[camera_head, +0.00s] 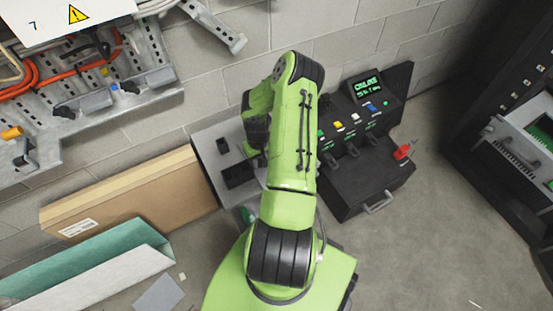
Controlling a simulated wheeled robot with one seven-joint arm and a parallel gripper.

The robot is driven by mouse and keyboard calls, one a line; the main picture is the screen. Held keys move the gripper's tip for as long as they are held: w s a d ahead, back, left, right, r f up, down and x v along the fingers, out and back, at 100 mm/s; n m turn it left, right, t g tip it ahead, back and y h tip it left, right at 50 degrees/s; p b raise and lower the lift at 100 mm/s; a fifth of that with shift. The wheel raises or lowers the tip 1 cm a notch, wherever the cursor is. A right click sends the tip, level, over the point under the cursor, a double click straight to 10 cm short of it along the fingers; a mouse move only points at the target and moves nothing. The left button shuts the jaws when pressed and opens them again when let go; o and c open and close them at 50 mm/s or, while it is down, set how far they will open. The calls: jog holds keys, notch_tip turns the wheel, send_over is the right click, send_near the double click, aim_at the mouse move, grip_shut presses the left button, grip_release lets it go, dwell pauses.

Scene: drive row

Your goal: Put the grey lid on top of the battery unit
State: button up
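A grey box with dark square openings in its top (208,146) stands against the wall, left of my green arm; it may be the battery unit, but I cannot tell for sure. My arm covers its right part. A flat grey square piece (160,293) lies on the floor at the lower left; it could be the grey lid, but I cannot confirm this. My arm rises in the middle and bends down behind itself over the grey box. My gripper's fingers are hidden behind the arm, so what they hold does not show.
A black console (360,180) with a lit screen, coloured buttons and a red lever stands right of my arm. A dark rack (500,90) stands at right. The lower-right floor is mostly clear.

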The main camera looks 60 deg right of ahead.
grip_shut()
notch_tip(320, 180, up, 10)
jog(key=p, duration=0.2)
jog(key=shift+p, duration=0.4)
